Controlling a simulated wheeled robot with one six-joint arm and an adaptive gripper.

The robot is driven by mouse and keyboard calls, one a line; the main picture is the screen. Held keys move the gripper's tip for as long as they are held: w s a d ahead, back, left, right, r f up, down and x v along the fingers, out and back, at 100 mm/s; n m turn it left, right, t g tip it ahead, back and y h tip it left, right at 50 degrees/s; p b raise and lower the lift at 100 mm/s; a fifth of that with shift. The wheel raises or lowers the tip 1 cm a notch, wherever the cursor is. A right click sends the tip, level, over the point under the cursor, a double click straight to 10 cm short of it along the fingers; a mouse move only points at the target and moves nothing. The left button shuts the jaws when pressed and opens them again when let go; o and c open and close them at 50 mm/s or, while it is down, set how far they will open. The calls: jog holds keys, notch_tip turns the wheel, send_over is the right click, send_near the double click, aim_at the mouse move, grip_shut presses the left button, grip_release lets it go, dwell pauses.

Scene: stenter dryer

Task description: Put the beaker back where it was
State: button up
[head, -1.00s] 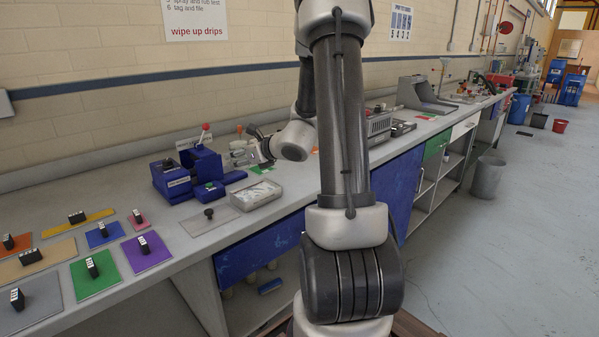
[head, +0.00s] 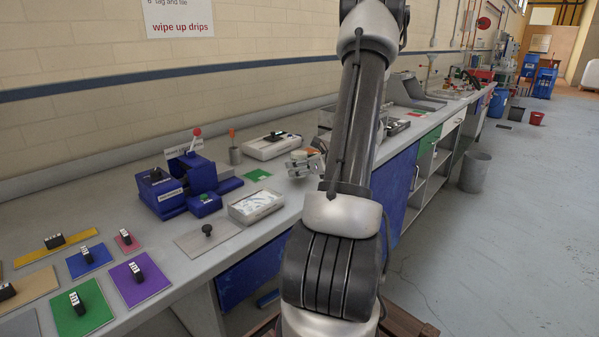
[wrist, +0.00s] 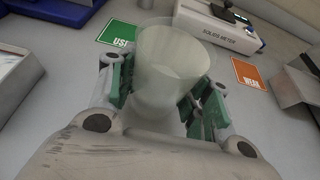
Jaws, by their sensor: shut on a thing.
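The beaker (wrist: 172,75) is a pale, translucent cup in the middle of the wrist view, with cloudy contents. My gripper (wrist: 165,98) is shut on it, with green-padded fingers on both sides. In the head view my gripper (head: 305,165) is low over the bench, right of the green card (head: 257,175). The beaker is hard to make out there. In the wrist view the green card (wrist: 119,33), whose text is partly hidden, lies left of the beaker. The orange card marked WEAK (wrist: 250,74) lies to its right. I cannot tell whether the beaker touches the bench.
A solids meter (wrist: 218,28) stands behind the beaker. In the head view, a shallow tray (head: 256,205) and a blue device with a red-knobbed lever (head: 180,185) stand left of my gripper. Colored plates with black-handled stamps, such as the purple one (head: 140,283), cover the near bench.

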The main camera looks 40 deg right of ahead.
jog(key=shift+f, duration=0.95)
jog(key=shift+f, duration=0.1)
jog(key=o, duration=1.1)
